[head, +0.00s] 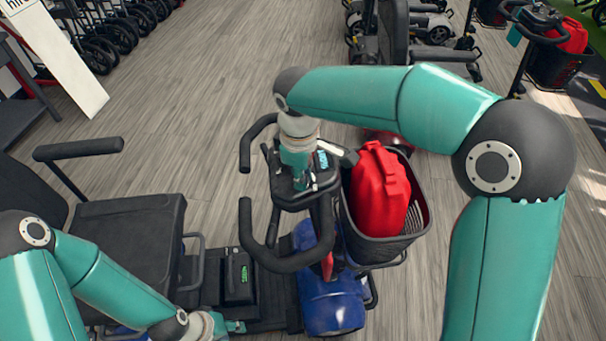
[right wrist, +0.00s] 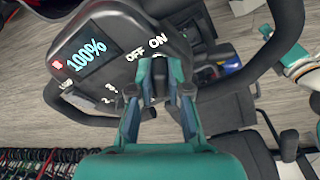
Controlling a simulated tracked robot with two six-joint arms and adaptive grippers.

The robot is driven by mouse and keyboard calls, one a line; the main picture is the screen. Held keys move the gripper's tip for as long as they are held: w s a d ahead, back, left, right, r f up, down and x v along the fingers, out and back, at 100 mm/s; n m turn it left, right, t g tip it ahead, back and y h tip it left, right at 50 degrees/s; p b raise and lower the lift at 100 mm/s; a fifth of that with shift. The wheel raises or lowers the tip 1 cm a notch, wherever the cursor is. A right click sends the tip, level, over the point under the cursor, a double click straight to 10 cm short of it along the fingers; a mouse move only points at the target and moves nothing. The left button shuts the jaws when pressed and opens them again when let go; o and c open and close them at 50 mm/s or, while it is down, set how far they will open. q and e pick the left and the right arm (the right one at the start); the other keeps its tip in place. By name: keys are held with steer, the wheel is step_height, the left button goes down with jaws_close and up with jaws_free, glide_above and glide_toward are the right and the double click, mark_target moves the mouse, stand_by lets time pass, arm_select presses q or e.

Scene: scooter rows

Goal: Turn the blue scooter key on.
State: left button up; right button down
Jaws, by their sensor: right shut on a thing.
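The blue scooter (head: 332,302) stands at the centre of the head view, with its dark control console (head: 318,192) between the handlebars. In the right wrist view the console (right wrist: 70,36) carries a display (right wrist: 86,55) reading 100% and the words OFF and ON. My right gripper (right wrist: 160,72) is shut on the key (right wrist: 158,82), just below the ON label; its fingers hide much of the key. In the head view my right gripper (head: 302,181) points down onto the console. My left gripper (head: 236,326) is low by the scooter's footboard, too small to tell its opening.
The black seat (head: 125,225) is at left. Other scooters stand at the back; the wooden floor between is clear.

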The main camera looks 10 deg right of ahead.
steer(key=c, duration=1.1)
jaws_free()
steer(key=shift+r, duration=0.1)
steer(key=r, duration=1.1)
steer(key=shift+s+a+r, duration=0.3)
steer(key=shift+s+r, duration=0.05)
